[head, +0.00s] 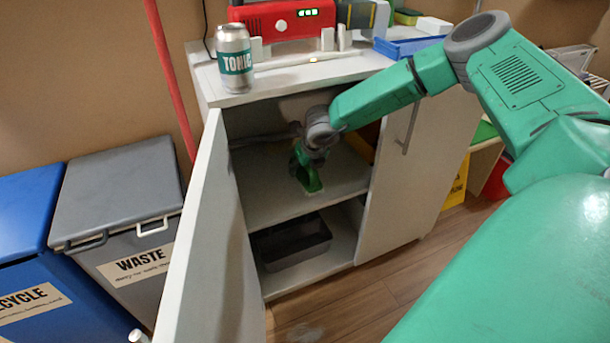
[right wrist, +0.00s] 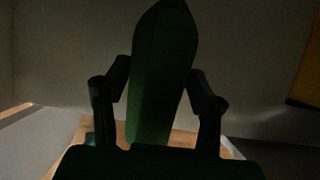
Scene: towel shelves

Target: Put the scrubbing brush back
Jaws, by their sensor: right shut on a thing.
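The scrubbing brush (head: 308,178) is green and sits inside the open white cabinet, at its upper shelf (head: 270,201). My right gripper (head: 308,160) reaches in through the doorway and is shut on the brush. In the right wrist view the brush (right wrist: 162,75) stands long and dark green between the two fingers of the gripper (right wrist: 158,95). The brush's lower end is at or just above the shelf; I cannot tell if it touches. My left gripper is not in view.
The open cabinet door (head: 198,245) stands left of the opening; the closed door (head: 408,170) is on the right. A dark bin (head: 292,241) is on the lower shelf. A tonic can (head: 234,60) and red device (head: 285,20) stand on top. A waste bin (head: 120,195) is at left.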

